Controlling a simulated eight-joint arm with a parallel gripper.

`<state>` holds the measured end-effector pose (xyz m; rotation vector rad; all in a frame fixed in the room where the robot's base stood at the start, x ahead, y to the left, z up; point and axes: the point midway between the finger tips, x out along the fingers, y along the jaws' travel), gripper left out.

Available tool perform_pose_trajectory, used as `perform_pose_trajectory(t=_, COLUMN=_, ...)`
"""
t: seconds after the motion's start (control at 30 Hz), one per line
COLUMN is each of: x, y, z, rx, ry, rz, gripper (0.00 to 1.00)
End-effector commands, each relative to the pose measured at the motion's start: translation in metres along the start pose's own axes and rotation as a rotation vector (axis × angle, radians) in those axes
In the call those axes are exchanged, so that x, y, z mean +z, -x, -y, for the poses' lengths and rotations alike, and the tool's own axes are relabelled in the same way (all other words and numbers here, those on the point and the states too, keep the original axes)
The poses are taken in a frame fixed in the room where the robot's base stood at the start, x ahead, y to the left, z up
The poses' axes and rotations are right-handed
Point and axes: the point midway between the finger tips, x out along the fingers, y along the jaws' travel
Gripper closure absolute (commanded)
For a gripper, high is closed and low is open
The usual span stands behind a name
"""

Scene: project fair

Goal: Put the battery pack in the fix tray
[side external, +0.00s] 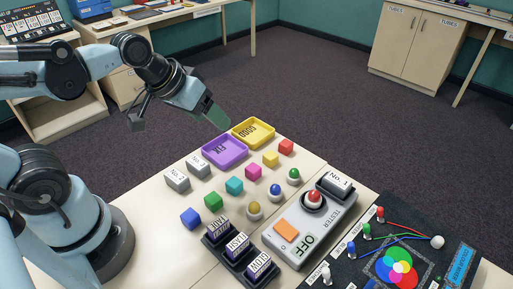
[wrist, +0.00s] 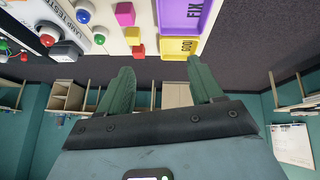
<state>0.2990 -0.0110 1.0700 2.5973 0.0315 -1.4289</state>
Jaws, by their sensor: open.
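The purple fix tray (side external: 211,153) lies at the back of the table, with its label showing and nothing in it. It also shows at the top of the wrist view (wrist: 172,14). A grey block marked "No. 1" (side external: 337,183) sits in a dark holder on the tester (side external: 268,238). Two similar grey blocks (side external: 177,182) (side external: 199,169) stand on the table left of the tray. I cannot tell for sure which one is the battery pack. My gripper (side external: 212,118) is open and empty above and behind the fix tray; its green fingers (wrist: 160,82) are apart.
The yellow good tray (side external: 253,132) adjoins the fix tray. Several coloured cubes (side external: 235,186) and lamps (side external: 275,191) stand between trays and tester. Labelled blocks (side external: 239,246) stand at the front. A wired board (side external: 365,260) lies right. Floor is open behind the table.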

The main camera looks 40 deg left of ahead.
Motion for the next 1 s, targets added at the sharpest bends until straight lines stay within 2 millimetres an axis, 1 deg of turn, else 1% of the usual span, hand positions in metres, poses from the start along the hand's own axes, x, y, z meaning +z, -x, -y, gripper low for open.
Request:
perform_pose_trajectory(t=0.03, x=0.003, y=0.002, z=0.004, rx=-0.020, ry=-0.056, rz=-0.020, gripper=0.35)
perform_pose_trajectory(t=0.1, x=0.005, y=0.004, z=0.008, rx=-0.042, ry=-0.115, rz=-0.041, gripper=0.35)
perform_pose_trajectory(t=0.2, x=0.006, y=0.005, z=0.012, rx=-0.060, ry=-0.161, rz=-0.054, gripper=0.34)
perform_pose_trajectory(t=0.67, x=0.006, y=0.005, z=0.012, rx=-0.061, ry=-0.170, rz=-0.054, gripper=0.34)
perform_pose_trajectory(t=0.77, x=0.003, y=0.003, z=0.008, rx=-0.043, ry=-0.187, rz=-0.037, gripper=0.34)
perform_pose_trajectory(t=0.87, x=-0.002, y=-0.001, z=0.000, rx=0.002, ry=-0.231, rz=0.003, gripper=0.34)
perform_pose_trajectory(t=1.0, x=-0.013, y=-0.012, z=-0.020, rx=0.117, ry=-0.330, rz=0.073, gripper=0.34)
